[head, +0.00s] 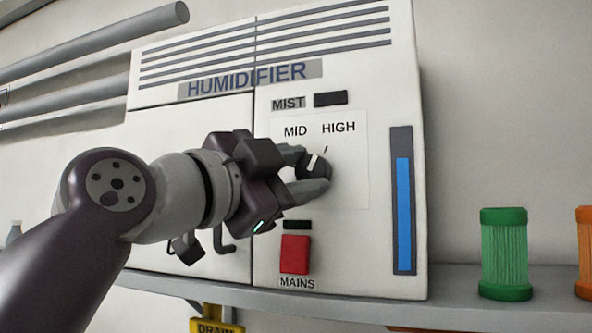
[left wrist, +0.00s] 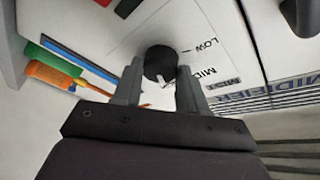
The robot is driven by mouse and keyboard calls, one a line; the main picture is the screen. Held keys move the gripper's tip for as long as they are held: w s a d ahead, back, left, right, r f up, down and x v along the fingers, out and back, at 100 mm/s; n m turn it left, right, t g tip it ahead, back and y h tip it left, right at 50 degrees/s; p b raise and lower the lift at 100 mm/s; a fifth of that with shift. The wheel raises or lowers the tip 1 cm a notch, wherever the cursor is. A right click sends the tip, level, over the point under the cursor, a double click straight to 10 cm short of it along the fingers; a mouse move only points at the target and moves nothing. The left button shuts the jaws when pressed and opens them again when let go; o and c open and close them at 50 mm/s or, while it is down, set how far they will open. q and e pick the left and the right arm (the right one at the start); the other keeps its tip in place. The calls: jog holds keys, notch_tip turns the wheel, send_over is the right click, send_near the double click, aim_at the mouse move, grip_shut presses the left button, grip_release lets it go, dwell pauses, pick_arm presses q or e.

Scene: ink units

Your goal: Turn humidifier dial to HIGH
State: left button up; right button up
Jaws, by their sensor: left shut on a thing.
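The white humidifier (head: 345,230) stands on a shelf, with MID and HIGH printed on its dial plate. Its round black dial (head: 321,167) has a white pointer mark, which points up and slightly right in the head view, between MID and HIGH and close to the tick under HIGH. My left gripper (head: 308,172) has its fingers on either side of the dial and is shut on it. In the left wrist view the dial (left wrist: 158,58) sits between the fingertips (left wrist: 160,75), and the LOW label shows. My right gripper is not in view.
Below the dial is a red MAINS switch (head: 295,255). A blue level gauge (head: 403,213) is to its right. A green spool (head: 505,254) and an orange spool (head: 585,252) stand on the shelf (head: 455,296). A yellow DRAIN tag (head: 216,322) hangs below.

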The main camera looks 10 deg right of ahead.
pick_arm(q)
jog(key=o, duration=1.1)
jog(key=shift+w+d, duration=0.1)
jog(key=shift+c, duration=0.2)
jog(key=shift+f, duration=0.1)
jog(key=b+v, duration=0.4)
jog(key=v, duration=0.8)
jog(key=shift+s, duration=0.3)
jog(key=shift+w, duration=0.1)
jog(key=shift+a, duration=0.3)
